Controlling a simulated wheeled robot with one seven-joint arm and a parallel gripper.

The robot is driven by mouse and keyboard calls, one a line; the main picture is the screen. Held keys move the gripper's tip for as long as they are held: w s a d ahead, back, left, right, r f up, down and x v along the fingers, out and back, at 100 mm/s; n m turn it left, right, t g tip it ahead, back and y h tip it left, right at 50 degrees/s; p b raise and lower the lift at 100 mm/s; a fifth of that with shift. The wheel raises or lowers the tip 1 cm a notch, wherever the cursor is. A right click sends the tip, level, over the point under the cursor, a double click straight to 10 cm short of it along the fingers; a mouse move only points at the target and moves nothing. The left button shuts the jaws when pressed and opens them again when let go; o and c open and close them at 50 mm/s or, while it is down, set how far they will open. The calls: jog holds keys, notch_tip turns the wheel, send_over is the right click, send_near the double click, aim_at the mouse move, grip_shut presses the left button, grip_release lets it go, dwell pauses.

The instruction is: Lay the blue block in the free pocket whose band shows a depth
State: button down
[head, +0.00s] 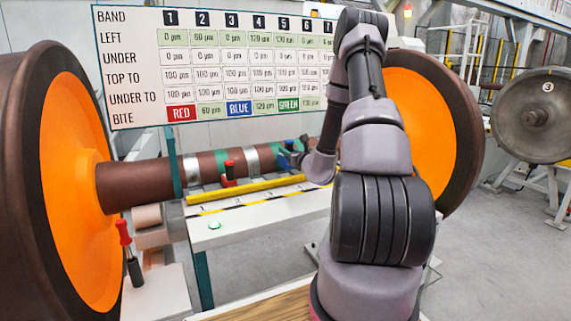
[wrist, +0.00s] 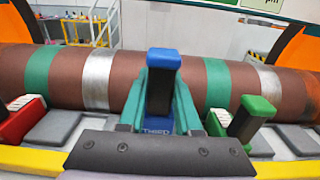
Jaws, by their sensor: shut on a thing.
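The blue block (wrist: 163,60) stands upright between the teal fingers of my gripper (wrist: 160,98), which is shut on it. Its lower end is hidden, so I cannot tell whether it touches the rail. A label reading THIRD shows below it. In the head view my gripper (head: 288,153) is at the axle, beyond my arm. Grey pockets (wrist: 52,129) lie along the front of the brown axle (wrist: 120,80). The board (head: 215,65) lists bands; its LEFT row shows 0 or depths such as 60 and 120 µm. Its BITE row has BLUE under 3.
A red block (wrist: 18,117) stands left of my gripper and a green block (wrist: 252,113) stands right. A yellow bar (head: 245,189) edges the white bench. Large orange-faced wheels (head: 75,185) flank the axle. Grey pockets right of the green block (wrist: 298,140) look empty.

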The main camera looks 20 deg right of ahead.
aim_at(283, 161)
jog(key=shift+f, duration=2.1)
jog(key=shift+s+f, duration=0.1)
jog(key=c, duration=0.6)
grip_release()
jog(key=shift+d, duration=0.1)
